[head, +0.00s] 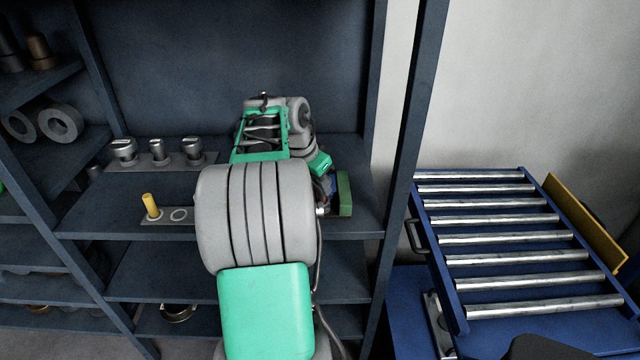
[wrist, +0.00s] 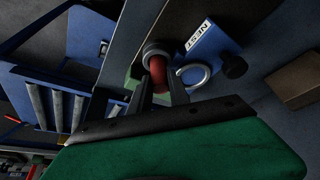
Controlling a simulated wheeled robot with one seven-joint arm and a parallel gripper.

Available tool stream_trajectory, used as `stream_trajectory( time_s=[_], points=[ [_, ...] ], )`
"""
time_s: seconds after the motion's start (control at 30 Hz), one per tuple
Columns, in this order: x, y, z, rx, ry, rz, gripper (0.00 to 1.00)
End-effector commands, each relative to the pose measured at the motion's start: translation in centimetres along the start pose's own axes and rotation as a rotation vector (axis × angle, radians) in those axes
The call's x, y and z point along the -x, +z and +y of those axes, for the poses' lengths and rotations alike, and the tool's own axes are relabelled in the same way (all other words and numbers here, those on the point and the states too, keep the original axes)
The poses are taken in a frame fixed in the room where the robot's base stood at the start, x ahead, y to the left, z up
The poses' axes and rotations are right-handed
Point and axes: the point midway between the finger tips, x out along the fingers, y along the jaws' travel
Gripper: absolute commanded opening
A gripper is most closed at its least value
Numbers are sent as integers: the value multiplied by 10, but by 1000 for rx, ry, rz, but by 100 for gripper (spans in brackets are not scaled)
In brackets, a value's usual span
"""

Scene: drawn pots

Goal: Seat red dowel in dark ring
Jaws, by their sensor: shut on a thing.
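In the wrist view my gripper (wrist: 159,88) is shut on the red dowel (wrist: 158,69), which shows between the two dark fingers. The dowel's far end meets a dark grey ring (wrist: 153,48), which shows around that end. I cannot tell whether the dowel is inside the ring or only lined up with it. A pale ring (wrist: 207,78) lies just right of the dowel, apart from it.
A blue block labelled NEST (wrist: 207,38) and a black knob (wrist: 232,66) stand close by in the wrist view. In the head view, a yellow peg (head: 150,205) and a pale ring (head: 179,214) sit left of my arm. A green block (head: 345,194) is right, near a shelf upright (head: 408,120).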

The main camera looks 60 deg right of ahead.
Motion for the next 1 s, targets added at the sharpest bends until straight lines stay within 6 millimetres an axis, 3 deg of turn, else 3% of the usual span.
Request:
stream_trajectory(
  time_s=[0.87,0.9,1.0],
  points=[
    [-12,5,0,-1,-1,1,0],
    [-12,5,0,-1,-1,1,23],
    [-12,5,0,-1,-1,1,31]
  ],
)
